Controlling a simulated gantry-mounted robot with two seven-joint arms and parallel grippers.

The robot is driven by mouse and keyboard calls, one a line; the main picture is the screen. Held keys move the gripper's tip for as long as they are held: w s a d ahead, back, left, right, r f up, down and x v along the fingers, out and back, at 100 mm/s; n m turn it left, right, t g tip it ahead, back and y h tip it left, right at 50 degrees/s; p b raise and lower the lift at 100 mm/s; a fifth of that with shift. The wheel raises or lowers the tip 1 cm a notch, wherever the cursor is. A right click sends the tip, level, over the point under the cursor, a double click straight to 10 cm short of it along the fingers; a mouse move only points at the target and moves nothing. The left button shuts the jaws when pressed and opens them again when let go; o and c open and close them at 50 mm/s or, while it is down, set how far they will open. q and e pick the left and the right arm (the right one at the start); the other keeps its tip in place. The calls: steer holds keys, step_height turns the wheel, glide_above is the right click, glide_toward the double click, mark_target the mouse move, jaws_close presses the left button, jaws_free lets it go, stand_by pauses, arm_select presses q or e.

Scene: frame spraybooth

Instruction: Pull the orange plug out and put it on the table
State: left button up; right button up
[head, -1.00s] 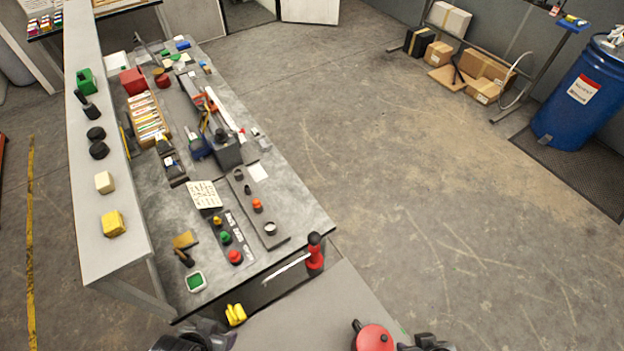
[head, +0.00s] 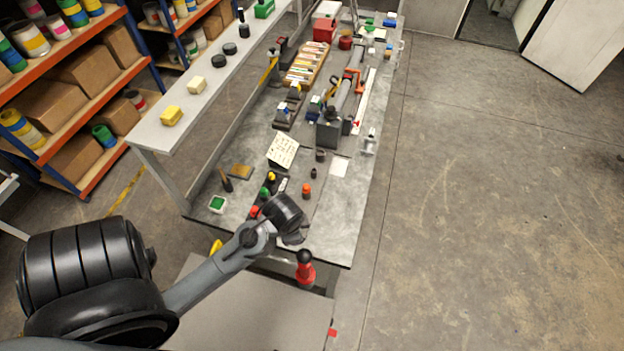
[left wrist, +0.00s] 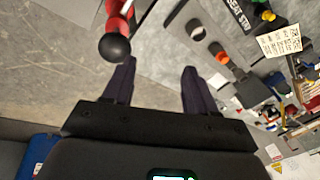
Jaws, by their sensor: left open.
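The fingertips are mostly hidden there. My right gripper is not in view.
A red handle with a black knob (head: 305,270) stands at the bench's front edge, close to a left finger in the wrist view.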

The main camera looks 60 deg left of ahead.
arm_select(q)
steer(key=w+a+f+n+b, duration=0.1)
steer(key=w+a+f+b, duration=0.2)
steer(key=a, duration=0.4)
steer(key=w+a+f+b, duration=0.2)
steer(key=w+a+b, duration=0.15)
steer(key=a, duration=0.35)
steer(key=n+t+h+b, duration=0.2)
steer(key=b, duration=0.4)
glide_toward(307, 186)
steer(key=x, duration=0.8)
steer(key=shift+s+f, duration=0.1)
steer(key=shift+f, duration=0.35)
jaws_close()
steer(key=shift+r+p, duration=0.55)
steer(key=shift+p, duration=0.1)
steer(key=shift+r, duration=0.1)
